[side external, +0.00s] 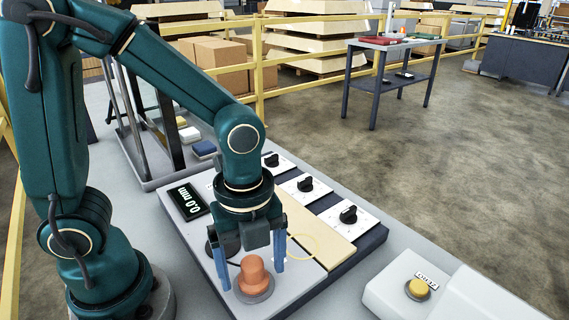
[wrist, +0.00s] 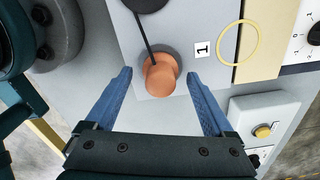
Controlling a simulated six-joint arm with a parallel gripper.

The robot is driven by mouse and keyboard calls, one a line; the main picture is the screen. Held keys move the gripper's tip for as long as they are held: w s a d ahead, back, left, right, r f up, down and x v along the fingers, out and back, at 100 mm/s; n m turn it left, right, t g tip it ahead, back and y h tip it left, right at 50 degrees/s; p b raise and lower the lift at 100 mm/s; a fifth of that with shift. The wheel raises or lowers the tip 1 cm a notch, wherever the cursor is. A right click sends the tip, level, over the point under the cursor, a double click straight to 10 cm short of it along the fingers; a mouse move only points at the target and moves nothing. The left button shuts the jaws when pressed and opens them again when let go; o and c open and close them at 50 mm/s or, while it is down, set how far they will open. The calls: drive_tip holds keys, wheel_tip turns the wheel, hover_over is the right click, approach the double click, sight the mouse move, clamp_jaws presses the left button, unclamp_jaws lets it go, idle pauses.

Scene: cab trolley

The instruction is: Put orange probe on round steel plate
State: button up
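The orange probe (side external: 254,272) stands upright on a grey round disc (side external: 262,296) near the panel's front edge. In the wrist view, the probe (wrist: 160,80) has a dark cable running up to a dark round part (wrist: 145,4). My gripper (side external: 252,278) is open, with one blue finger on each side of the probe. The wrist view shows a gap between the probe and each fingertip of my gripper (wrist: 160,75). I cannot tell whether the disc under the probe or the dark round part is the round steel plate.
A yellow ring (wrist: 237,26) lies beside a label "1". A display (side external: 188,201) reads 0.0 mm. Black knobs on white plates (side external: 348,215) line the panel's right side. A box with a yellow button (side external: 418,288) stands at the right. A framed stand (side external: 150,180) is behind left.

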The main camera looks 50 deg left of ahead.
sight(252, 262)
wheel_tip(252, 262, up, 12)
drive_tip(key=s+a+f+n+t, duration=0.1)
drive_tip(key=a+n+t, duration=0.1)
drive_tip(key=n, duration=0.8)
drive_tip(key=s+a+f+n+t, duration=0.1)
drive_tip(key=a+n+t, duration=0.2)
drive_tip(key=n, duration=0.8)
drive_tip(key=shift+a+f+t, duration=0.3)
drive_tip(key=shift+a, duration=0.05)
